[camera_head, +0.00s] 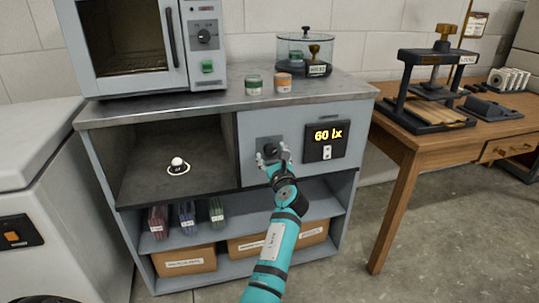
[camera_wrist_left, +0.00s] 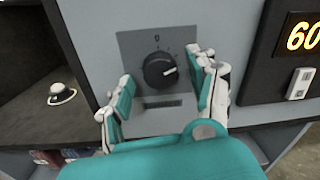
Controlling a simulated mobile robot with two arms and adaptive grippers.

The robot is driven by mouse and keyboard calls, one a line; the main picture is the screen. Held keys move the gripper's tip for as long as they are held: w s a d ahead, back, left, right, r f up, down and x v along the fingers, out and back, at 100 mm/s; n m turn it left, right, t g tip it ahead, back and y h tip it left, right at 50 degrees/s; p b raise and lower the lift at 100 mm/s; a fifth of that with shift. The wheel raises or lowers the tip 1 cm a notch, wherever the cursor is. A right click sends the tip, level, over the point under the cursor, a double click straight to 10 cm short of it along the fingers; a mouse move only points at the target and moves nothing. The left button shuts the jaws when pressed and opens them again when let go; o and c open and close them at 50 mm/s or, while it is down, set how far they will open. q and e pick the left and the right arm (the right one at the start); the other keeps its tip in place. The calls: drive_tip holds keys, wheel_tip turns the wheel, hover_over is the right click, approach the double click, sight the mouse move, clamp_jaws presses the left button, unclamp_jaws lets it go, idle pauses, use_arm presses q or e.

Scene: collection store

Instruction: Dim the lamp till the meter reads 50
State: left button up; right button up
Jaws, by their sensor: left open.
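The meter (camera_head: 325,140) on the cabinet front reads "60 lx" in yellow digits; its edge also shows in the left wrist view (camera_wrist_left: 300,40). A black dimmer knob (camera_wrist_left: 159,70) sits on a grey plate left of the meter, its white mark pointing right. My left gripper (camera_head: 273,155) is in front of the knob. In the left wrist view its fingers (camera_wrist_left: 163,88) stand apart on either side of the knob, and I cannot tell whether they touch it. My right gripper is not in view.
An oven-like box (camera_head: 140,45), two small jars (camera_head: 253,84) (camera_head: 283,83) and a glass vessel (camera_head: 305,54) stand on the cabinet top. A wooden table (camera_head: 405,150) with a press (camera_head: 435,85) is at right. Boxes fill the lower shelf.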

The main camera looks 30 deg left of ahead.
use_arm(q)
drive_tip(key=shift+r, duration=0.1)
drive_tip(key=c, duration=1.1)
drive_tip(key=shift+n, duration=1.1)
drive_tip(key=shift+c, duration=0.2)
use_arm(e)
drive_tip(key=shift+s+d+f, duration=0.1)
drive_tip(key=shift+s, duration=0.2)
use_arm(q)
drive_tip(key=o, duration=1.1)
drive_tip(key=shift+o, duration=0.2)
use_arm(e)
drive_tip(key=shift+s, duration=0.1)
use_arm(q)
drive_tip(key=shift+d, duration=0.1)
drive_tip(key=shift+s+d, duration=0.2)
drive_tip(key=v, duration=0.7)
